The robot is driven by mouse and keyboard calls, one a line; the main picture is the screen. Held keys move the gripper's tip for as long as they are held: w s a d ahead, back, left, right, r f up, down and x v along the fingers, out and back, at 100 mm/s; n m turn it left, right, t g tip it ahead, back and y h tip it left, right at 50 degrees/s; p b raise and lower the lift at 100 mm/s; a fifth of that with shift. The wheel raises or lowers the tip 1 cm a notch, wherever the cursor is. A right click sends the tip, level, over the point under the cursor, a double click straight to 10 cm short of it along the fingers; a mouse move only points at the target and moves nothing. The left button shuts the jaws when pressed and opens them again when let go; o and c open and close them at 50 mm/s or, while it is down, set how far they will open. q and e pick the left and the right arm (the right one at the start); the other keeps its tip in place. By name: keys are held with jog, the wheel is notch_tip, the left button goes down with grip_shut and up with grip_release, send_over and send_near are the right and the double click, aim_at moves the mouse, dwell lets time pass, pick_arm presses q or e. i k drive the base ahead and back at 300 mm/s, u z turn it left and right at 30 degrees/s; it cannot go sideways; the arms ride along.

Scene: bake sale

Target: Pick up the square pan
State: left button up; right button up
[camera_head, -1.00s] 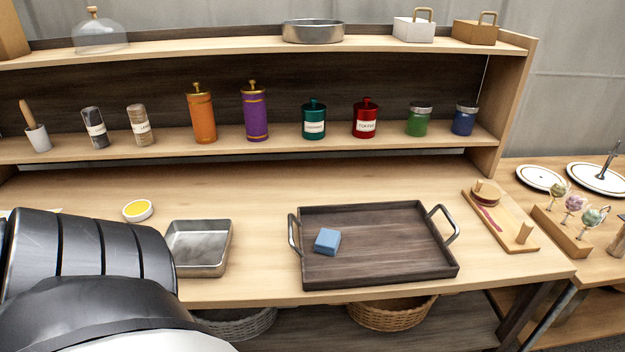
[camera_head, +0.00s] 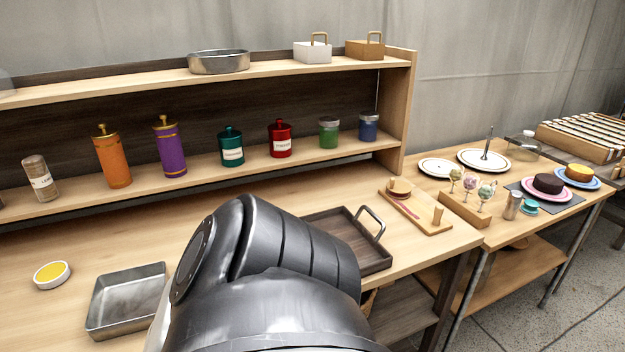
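The square metal pan (camera_head: 126,301) lies on the wooden counter at the lower left of the head view. It is silver, shallow and empty, and its right edge is close to one of my dark arm links in the picture. That link fills the bottom centre and hides part of the counter and most of the dark tray. Neither gripper shows in this view.
The dark wooden tray (camera_head: 376,262) is right of the pan, mostly hidden. A yellow-filled bowl (camera_head: 52,274) sits left of the pan. A shelf with canisters and shakers (camera_head: 170,147) stands behind. A wooden board (camera_head: 416,208) lies to the right.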

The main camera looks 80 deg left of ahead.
aim_at(124, 302)
jog(key=k, duration=1.25)
jog(key=u, duration=0.3)
